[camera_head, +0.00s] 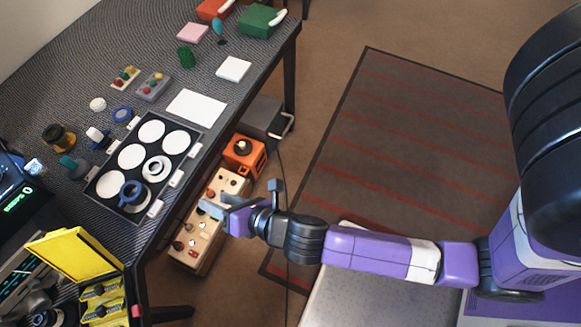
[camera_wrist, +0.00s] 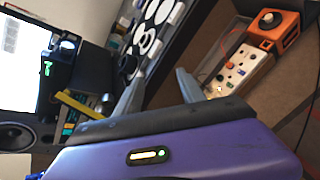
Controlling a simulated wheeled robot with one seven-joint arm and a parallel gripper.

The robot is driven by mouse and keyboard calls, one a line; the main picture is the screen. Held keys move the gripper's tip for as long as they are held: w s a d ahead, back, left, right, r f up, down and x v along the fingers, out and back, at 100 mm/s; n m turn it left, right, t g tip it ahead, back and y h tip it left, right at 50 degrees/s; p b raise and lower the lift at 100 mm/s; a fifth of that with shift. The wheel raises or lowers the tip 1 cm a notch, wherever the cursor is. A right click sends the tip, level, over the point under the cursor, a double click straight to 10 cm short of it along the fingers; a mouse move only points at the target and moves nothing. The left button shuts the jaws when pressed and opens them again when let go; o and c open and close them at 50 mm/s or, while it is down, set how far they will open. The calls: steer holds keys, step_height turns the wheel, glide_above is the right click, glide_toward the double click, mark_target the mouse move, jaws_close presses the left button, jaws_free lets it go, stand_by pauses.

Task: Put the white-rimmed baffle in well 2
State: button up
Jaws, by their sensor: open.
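A black tray (camera_head: 108,168) with round white wells lies near the table's right edge. A white ring with a dark centre, which looks like the white-rimmed baffle (camera_head: 149,174), sits in a right-hand well; it also seems to show in the wrist view (camera_wrist: 145,47). Small white labels line the tray's sides, but I cannot read which is well 2. My gripper (camera_head: 216,204) is open and empty, off the table edge to the right of the tray.
A yellow bin (camera_head: 70,252) stands at the near left beside dark equipment. An orange box (camera_head: 243,155) and a cream panel (camera_head: 203,243) stand below the table edge.

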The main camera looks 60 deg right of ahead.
steer(key=s+d+r+m+t, duration=0.1)
steer(key=s+r+m, duration=0.6)
steer(key=s+m, duration=0.4)
steer(key=s+d+r+m, duration=0.2)
steer(key=s+r+m, duration=0.6)
steer(key=s+m, duration=0.3)
steer(key=shift+m+t+y, duration=0.3)
steer(key=shift+m+t, duration=0.1)
steer(key=shift+m, duration=1.9)
